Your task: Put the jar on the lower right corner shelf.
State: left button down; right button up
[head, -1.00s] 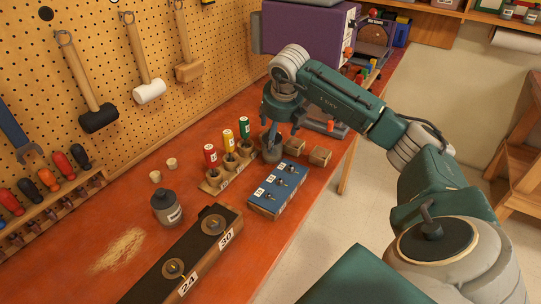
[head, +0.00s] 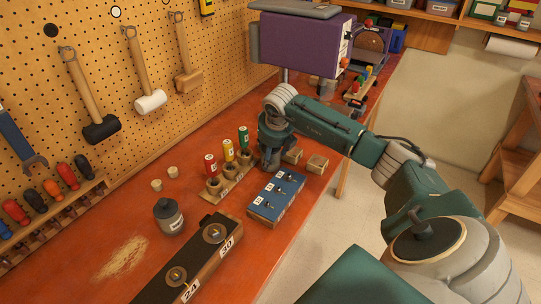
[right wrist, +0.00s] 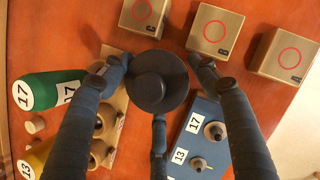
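My right gripper (head: 270,165) points down at the table, its fingers around a dark round-lidded jar (right wrist: 156,82). In the right wrist view the fingers (right wrist: 157,88) stand on three sides of the lid, with narrow gaps; it looks open. The jar's body is hidden below its lid, and in the head view the gripper covers it. A second jar, grey with a dark lid and white label (head: 169,217), stands nearer on the table. A wooden shelf unit (head: 518,160) shows at the right edge; I cannot tell if it is the corner shelf. My left gripper is out of view.
Close around the gripper are a blue block with small pegs (head: 276,196), a wooden holder (head: 232,184) beside coloured cylinders (head: 228,150), and wooden cubes (head: 317,164). A purple machine (head: 300,42) stands behind. A dark board (head: 190,265) lies in front. Floor shows right of the table.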

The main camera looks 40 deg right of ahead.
jog(key=shift+s, duration=0.1)
jog(key=c, duration=1.2)
jog(key=shift+d+r, duration=0.1)
jog(key=shift+r, duration=0.05)
